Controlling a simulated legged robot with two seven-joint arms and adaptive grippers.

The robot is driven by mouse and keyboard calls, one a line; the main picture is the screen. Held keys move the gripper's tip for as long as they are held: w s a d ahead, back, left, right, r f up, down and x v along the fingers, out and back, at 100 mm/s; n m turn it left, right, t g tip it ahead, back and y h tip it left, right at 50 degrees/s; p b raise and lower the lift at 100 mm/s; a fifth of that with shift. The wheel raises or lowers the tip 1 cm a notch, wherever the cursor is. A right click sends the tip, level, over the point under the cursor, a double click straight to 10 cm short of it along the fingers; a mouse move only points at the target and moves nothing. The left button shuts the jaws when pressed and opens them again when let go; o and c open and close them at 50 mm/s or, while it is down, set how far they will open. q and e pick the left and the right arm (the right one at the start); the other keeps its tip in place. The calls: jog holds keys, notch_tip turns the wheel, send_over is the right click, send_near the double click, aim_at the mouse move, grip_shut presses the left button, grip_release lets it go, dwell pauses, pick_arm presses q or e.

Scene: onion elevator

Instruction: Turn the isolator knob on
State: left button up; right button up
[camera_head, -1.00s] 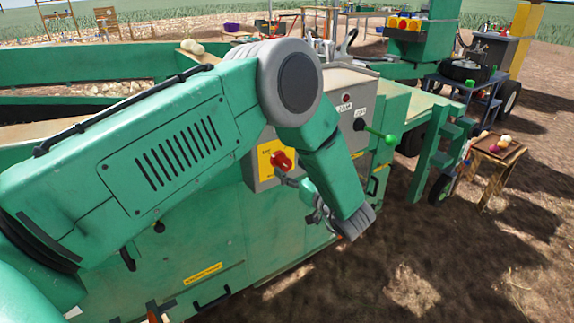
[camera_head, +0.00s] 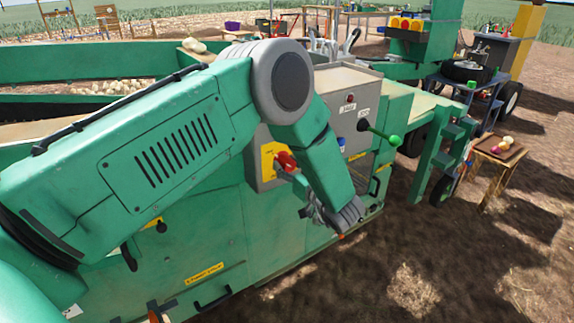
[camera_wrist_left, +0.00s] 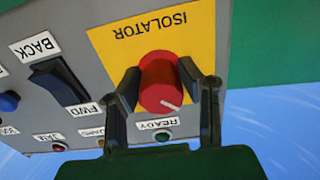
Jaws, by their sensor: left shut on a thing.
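The red isolator knob (camera_head: 286,161) sits on a yellow plate (camera_head: 267,150) on the grey control box. In the left wrist view the knob (camera_wrist_left: 160,84) lies between the two dark fingers of my left gripper (camera_wrist_left: 160,88), below the upside-down word ISOLATOR. The left gripper is shut on the knob, one finger on each side. A white mark on the knob's face points to the lower right in that view. In the head view my left gripper (camera_head: 288,166) reaches up to the knob from below, partly hidden by my forearm. My right gripper is not in view.
In the wrist view a black BACK/FWD switch (camera_wrist_left: 60,82), a blue button (camera_wrist_left: 8,101) and a green READY light (camera_wrist_left: 163,136) share the panel. In the head view a green-knobbed lever (camera_head: 380,133) sticks out right of my arm. Open soil lies at the lower right.

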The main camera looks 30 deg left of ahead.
pick_arm(q)
jog(key=shift+d+m, duration=0.1)
jog(key=shift+m, duration=0.3)
jog(key=m+p, duration=0.1)
jog(key=m, duration=0.2)
jog(key=shift+r+p, duration=0.1)
jog(key=shift+p, duration=0.3)
jog(key=m+p, duration=0.1)
jog(key=m, duration=0.3)
jog(key=m+p, duration=0.1)
jog(key=m, duration=0.9)
jog(key=shift+p, duration=0.4)
jog(key=shift+d, duration=0.1)
